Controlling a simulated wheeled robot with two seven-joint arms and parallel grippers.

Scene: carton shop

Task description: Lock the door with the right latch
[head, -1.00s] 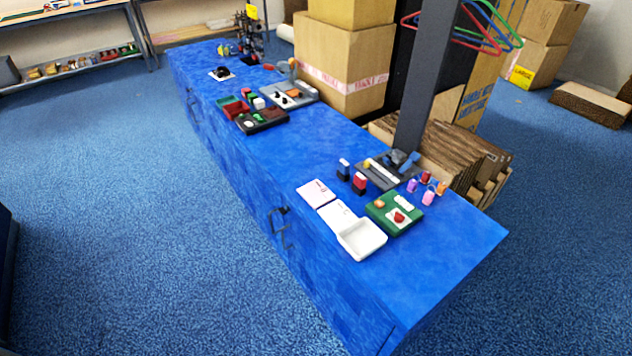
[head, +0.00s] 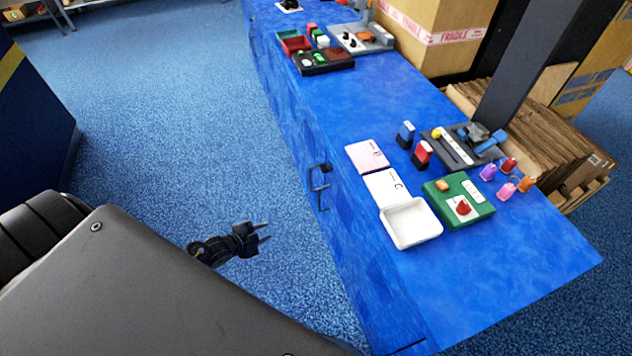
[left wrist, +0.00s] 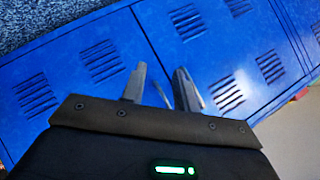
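The blue cabinet front (head: 345,255) runs along the left side of the long blue counter. A black latch with a looped handle (head: 320,186) sits on this front, near its top edge. My left gripper (head: 268,231) is to the left of the latch and lower in the picture, apart from it, with its two fingers spread and nothing between them. In the left wrist view the fingers (left wrist: 160,82) point at blue door panels (left wrist: 205,35) with slotted vents and a seam. No latch can be made out there. My right gripper is not in view.
On the counter top (head: 490,285) stand a white tray (head: 411,223), a green box (head: 458,200), stampers and small coloured pieces. A dark post (head: 530,75) rises behind them, beside stacked cardboard (head: 545,150). The blue carpet (head: 170,130) left of the cabinet is clear.

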